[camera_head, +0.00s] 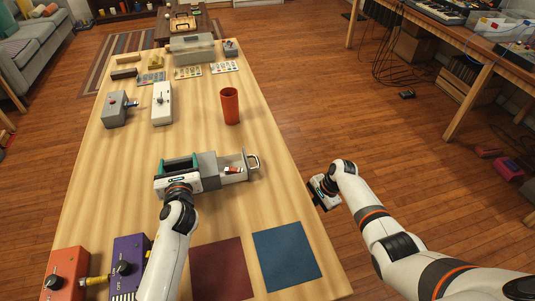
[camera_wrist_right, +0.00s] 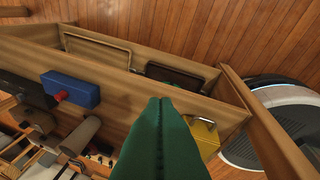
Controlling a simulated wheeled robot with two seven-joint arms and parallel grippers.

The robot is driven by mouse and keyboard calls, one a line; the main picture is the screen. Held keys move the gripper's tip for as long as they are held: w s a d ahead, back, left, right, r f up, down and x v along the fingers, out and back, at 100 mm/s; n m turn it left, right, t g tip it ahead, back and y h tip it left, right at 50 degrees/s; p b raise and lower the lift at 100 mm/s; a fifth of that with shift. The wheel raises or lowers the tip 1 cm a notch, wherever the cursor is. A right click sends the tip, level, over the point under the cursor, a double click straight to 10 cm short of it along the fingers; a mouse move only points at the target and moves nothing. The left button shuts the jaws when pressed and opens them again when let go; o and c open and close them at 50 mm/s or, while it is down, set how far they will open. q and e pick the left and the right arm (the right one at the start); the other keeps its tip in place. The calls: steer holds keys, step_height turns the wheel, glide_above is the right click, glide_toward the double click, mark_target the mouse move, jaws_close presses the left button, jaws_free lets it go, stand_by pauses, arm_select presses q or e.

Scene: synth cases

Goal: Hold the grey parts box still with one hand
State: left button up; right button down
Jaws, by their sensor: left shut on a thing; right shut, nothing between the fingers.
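The grey parts box (camera_head: 208,160) lies on the wooden table near its middle. Its drawer (camera_head: 240,160) sticks out to the right, with a small red-and-white thing in it and a handle at its end. My left gripper (camera_head: 179,164) is at the left part of the box, its teal fingers shut on it; the wrist hides some of the box. My right gripper (camera_head: 318,191) is off the table's right edge, away from the box. In the right wrist view its green fingers (camera_wrist_right: 161,112) are together with nothing between them.
An orange cup (camera_head: 230,106) stands behind the box. Red and blue mats (camera_head: 286,256) lie in front right. Orange and purple pedals (camera_head: 128,264) stand front left. Grey and white devices (camera_head: 162,103) stand farther back. The right wrist view shows a wooden shelf (camera_wrist_right: 110,100) holding a blue box.

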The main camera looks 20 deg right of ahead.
steer(key=w+a+r+m+y, duration=0.1)
steer(key=w+r, duration=0.2)
steer(key=r, duration=0.6)
steer(key=w+a+r+m+g+y, duration=0.1)
steer(key=w+r, duration=0.1)
steer(key=r, duration=0.8)
steer(key=w+a+r+m+y, duration=0.1)
steer(key=w+r+m+y, duration=0.15)
steer(key=r, duration=0.65)
steer(key=shift+n+h, duration=0.35)
steer(key=shift+n, duration=0.1)
steer(key=x, duration=0.9)
steer(key=shift+w+a+f, duration=0.1)
steer(key=shift+w+a, duration=0.1)
steer(key=shift+w, duration=0.15)
steer(key=a, duration=0.1)
steer(key=a+f, duration=0.1)
steer(key=a, duration=0.1)
steer(key=shift+w+a, duration=0.1)
steer(key=shift+a, duration=0.05)
steer(key=shift+a+f, duration=0.1)
steer(key=shift+a, duration=0.3)
